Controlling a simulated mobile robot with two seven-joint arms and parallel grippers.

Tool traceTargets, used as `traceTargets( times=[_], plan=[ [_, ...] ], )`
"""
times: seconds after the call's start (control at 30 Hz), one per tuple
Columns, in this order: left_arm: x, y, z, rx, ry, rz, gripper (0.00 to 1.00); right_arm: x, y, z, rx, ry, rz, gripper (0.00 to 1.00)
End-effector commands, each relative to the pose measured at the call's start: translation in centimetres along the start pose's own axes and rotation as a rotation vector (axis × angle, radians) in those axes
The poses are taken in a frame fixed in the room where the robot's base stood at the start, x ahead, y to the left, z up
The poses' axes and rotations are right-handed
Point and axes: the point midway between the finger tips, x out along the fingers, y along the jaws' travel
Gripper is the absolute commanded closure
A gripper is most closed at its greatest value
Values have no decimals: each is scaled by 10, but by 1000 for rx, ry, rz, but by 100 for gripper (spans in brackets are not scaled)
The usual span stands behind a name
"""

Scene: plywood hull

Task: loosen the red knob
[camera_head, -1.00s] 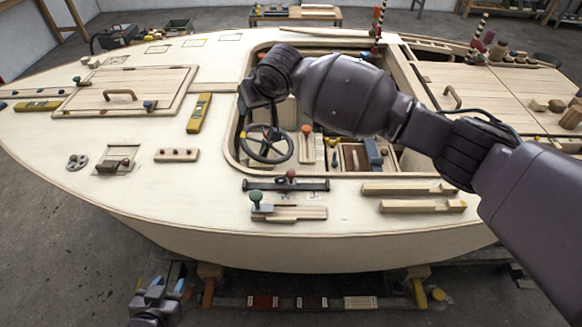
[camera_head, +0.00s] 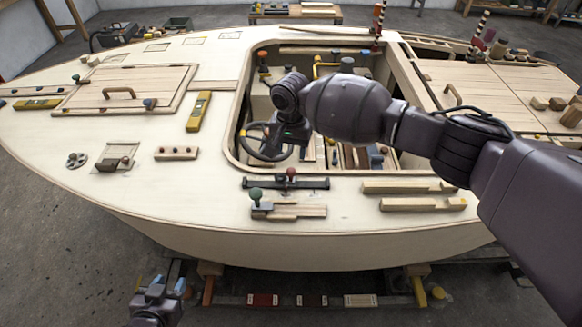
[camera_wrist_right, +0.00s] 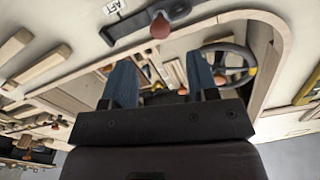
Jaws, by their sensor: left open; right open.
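The red knob (camera_head: 291,174) sits on a dark bar (camera_head: 262,184) on the near side deck, just in front of the cockpit opening. In the right wrist view the red knob (camera_wrist_right: 160,25) shows above the fingertips, on the dark bar beside an "AFT" label. My right gripper (camera_wrist_right: 162,77) is open, its two blue fingers apart with nothing held between them. In the head view it hangs over the cockpit near the steering wheel, behind the knob, its fingertips hard to make out. My left gripper (camera_head: 168,287) is open and empty, low in front of the hull.
Wooden strips (camera_head: 422,204) lie to the right on the deck. The steering wheel (camera_head: 262,143) and cockpit rim are close to my right gripper.

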Motion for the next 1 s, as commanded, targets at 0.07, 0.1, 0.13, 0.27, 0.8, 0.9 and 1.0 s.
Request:
traceTargets(
  times=[0.07, 0.1, 0.13, 0.27, 0.8, 0.9, 1.0],
  plan=[
    [1, 0, 3, 0, -3, 0, 57, 17, 0, 1, -1, -2, 2, 46],
    [2, 0, 4, 0, -4, 0, 57, 24, 0, 0, -1, -1, 2, 46],
    [2, 0, 5, 0, -4, 0, 57, 29, 0, 0, -1, -1, 2, 46],
    [3, 1, 9, 0, -7, 0, 57, 48, 0, 0, -1, -1, 1, 46],
    [5, 1, 13, 0, -11, 0, 57, 72, 0, 0, -3, 1, -1, 46],
    [5, 1, 13, 0, -11, 0, 57, 72, 0, 0, -3, 1, -1, 52],
    [5, 1, 13, 0, -11, 0, 57, 72, 0, 0, -3, 1, -1, 68]
  ],
)
